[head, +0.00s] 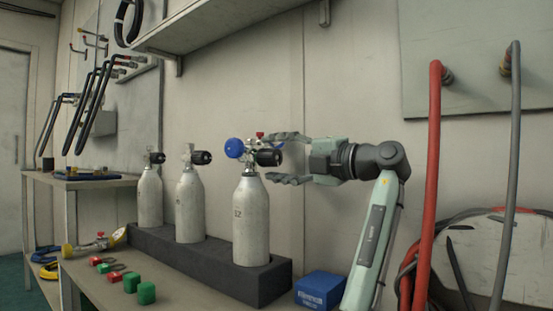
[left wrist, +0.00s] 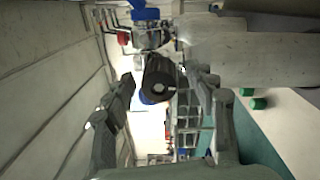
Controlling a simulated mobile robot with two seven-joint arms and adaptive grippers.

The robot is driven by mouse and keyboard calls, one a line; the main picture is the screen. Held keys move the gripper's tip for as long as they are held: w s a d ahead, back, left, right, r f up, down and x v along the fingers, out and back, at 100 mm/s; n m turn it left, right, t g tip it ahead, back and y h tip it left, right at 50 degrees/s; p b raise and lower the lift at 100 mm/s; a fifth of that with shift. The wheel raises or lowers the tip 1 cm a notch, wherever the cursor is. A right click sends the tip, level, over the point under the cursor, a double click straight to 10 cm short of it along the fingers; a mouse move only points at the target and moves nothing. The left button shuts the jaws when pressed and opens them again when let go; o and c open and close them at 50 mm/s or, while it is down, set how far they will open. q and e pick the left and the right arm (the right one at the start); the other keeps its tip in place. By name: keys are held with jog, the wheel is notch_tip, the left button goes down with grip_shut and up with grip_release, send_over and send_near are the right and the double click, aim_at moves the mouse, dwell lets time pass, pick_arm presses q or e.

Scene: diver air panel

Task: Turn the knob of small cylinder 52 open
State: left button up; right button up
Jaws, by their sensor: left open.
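Small cylinder 52 (head: 251,225) is a grey-white bottle marked with a number that looks like 52. It stands upright in the dark rack at its right end. Its valve has a black knob (head: 268,158) pointing right, a blue round part (head: 234,148) on the left and a small red piece on top. My left gripper (head: 276,157) is open, one finger above and one below the knob's level. In the left wrist view the black knob (left wrist: 161,82) lies between the two spread fingertips. I cannot tell whether they touch it. My right gripper is not in view.
Two similar cylinders (head: 190,207) (head: 150,197) stand left in the dark rack (head: 215,260). A blue box (head: 320,289) sits right of the rack. Red and green blocks (head: 146,293) lie in front. A shelf (head: 215,22) hangs above; red (head: 431,190) and grey hoses hang at right.

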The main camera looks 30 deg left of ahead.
pick_arm(q)
jog(key=d, duration=1.2)
jog(key=shift+s+f, duration=0.25)
jog(key=shift+s, duration=0.2)
